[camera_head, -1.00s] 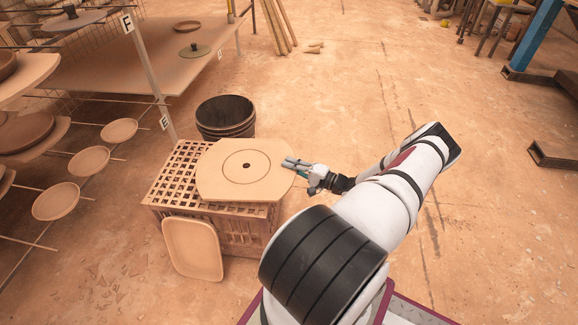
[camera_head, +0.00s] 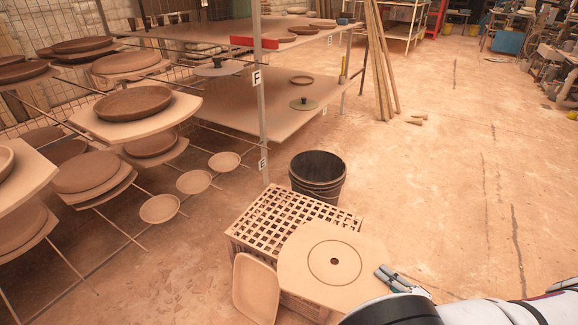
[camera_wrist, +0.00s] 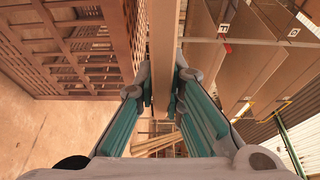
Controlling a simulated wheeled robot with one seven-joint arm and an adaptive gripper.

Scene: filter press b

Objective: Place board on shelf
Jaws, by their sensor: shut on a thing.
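The board (camera_head: 310,262) is a flat tan slab with clipped corners, a ring line and a small dark central hole. It is level over the right part of the slatted crate (camera_head: 268,218); I cannot tell whether it touches the crate. My gripper (camera_head: 384,279) is shut on the board's right edge. In the wrist view, my gripper (camera_wrist: 163,92) has its teal fingers on both sides of the board's edge (camera_wrist: 163,40). The shelf unit (camera_head: 262,110) stands behind, with posts marked F and E and wide decks, an upper (camera_head: 215,33) and a lower (camera_head: 235,112).
A dark bucket (camera_head: 318,172) stands behind the crate. A tan tray (camera_head: 255,288) leans on the crate's front. At left, a rack holds boards with plates (camera_head: 148,104). The lower deck holds a lidded dish (camera_head: 303,104) and a small plate (camera_head: 302,80). Floor at right is open.

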